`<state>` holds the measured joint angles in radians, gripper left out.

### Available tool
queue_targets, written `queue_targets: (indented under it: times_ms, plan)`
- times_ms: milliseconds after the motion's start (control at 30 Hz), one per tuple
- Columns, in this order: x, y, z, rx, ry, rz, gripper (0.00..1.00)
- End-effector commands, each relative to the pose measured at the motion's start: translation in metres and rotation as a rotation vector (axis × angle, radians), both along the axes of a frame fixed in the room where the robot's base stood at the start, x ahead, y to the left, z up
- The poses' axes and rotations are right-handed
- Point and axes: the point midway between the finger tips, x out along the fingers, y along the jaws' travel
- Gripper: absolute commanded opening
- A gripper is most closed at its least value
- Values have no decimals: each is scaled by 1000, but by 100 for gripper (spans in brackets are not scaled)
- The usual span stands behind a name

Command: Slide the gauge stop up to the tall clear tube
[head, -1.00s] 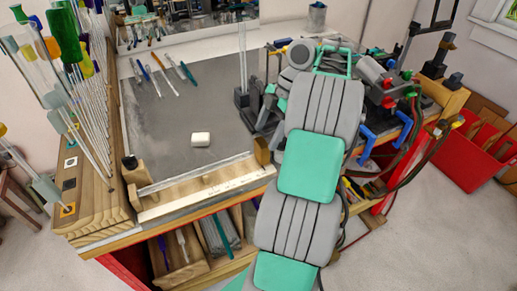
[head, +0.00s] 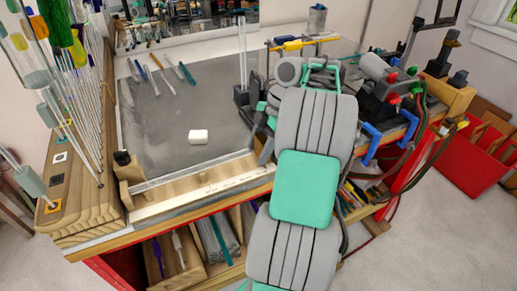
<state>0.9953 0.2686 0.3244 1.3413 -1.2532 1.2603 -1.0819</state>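A wooden block with a black knob (head: 124,165) stands at the left end of the gauge (head: 195,192), a pale marked strip along the bench's front edge. I cannot tell whether this block is the gauge stop. The gauge's right end is hidden behind my arm. Tall clear tubes (head: 241,55) stand upright in a dark holder (head: 243,101) at the back right of the grey work surface, well apart from the knobbed block. My gripper is hidden behind my own grey and green arm, which reaches over the bench's right part.
A white block (head: 198,137) lies on the grey mat (head: 165,115). Several tools (head: 160,72) lie at the back left. Upright glass rods (head: 85,120) crowd the left rack. A yellow-handled rod (head: 300,43) and burner equipment (head: 385,85) are at right. The mat's middle is mostly clear.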

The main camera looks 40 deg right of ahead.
Motion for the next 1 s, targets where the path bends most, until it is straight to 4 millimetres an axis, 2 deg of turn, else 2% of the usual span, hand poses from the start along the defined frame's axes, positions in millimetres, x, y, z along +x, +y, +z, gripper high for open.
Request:
queue_targets:
  times_ms: [67,633,1000]
  plan:
    - [0,0,0,0,0,0,47]
    - [0,0,0,0,0,-1,1]
    - [-1,0,0,0,1,-4,0]
